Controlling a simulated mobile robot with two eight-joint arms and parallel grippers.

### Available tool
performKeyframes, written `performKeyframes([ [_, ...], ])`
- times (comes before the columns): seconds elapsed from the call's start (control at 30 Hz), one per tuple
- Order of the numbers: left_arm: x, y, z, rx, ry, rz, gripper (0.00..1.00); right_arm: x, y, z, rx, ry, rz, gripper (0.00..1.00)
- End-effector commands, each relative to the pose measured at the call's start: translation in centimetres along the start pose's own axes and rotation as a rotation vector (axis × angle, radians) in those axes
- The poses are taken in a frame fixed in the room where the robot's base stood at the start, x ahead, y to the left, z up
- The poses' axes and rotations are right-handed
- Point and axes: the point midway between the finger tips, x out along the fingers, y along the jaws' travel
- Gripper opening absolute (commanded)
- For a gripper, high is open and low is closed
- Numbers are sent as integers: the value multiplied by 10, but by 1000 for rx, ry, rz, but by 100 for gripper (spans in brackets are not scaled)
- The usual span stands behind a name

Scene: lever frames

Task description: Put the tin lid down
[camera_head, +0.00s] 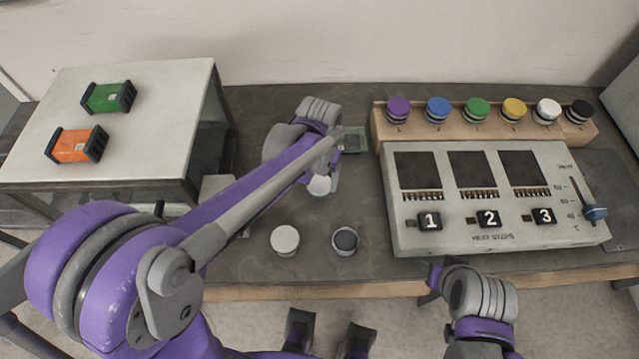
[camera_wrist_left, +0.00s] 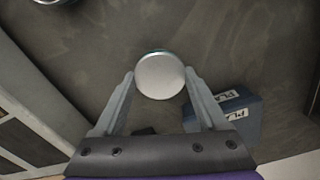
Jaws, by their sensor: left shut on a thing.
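The tin lid (camera_wrist_left: 160,76) is a pale round disc between the two fingertips of my left gripper (camera_wrist_left: 158,84) in the left wrist view. In the head view the lid (camera_head: 319,186) shows below my left wrist, over the back middle of the dark table. The fingers of my left gripper (camera_head: 328,178) are partly hidden there by my arm. I cannot tell whether the lid touches the table. An open round tin (camera_head: 345,240) with a dark inside stands nearer the front edge. A white-topped round thing (camera_head: 285,240) stands left of it. My right gripper (camera_head: 436,274) is near the table's front edge, mostly hidden.
A grey heat-steps panel (camera_head: 490,238) stands right, with a lever (camera_head: 594,212) on its right side. A wooden rack (camera_head: 480,137) with several coloured knobs is behind it. A side table (camera_head: 140,140) holds green and orange blocks. A labelled blue box (camera_wrist_left: 236,118) is beside my left gripper.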

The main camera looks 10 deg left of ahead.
Motion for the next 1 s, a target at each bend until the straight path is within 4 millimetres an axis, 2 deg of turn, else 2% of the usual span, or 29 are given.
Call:
performKeyframes([
  [0.03, 8, 0, 0, 0, 0, 0, 22, 1, 0, 1, 0, -1, 0, 50],
  [0.13, 16, 0, 0, 0, 0, 0, 22, 2, 0, 1, 0, -1, 0, 50],
  [0.5, 20, 0, 0, 0, 0, 0, 22, 4, 0, 3, 0, -2, 0, 50],
  [0.53, 20, 0, 0, 0, 0, 0, 76, 4, 0, 3, 0, -2, 0, 50],
  [0.67, 19, 0, 0, 0, 0, 0, 100, 4, 0, 3, 0, -2, 0, 50],
  [1.0, 13, 0, 0, 0, 1, 0, 100, 0, 0, 0, 0, 0, 0, 50],
])
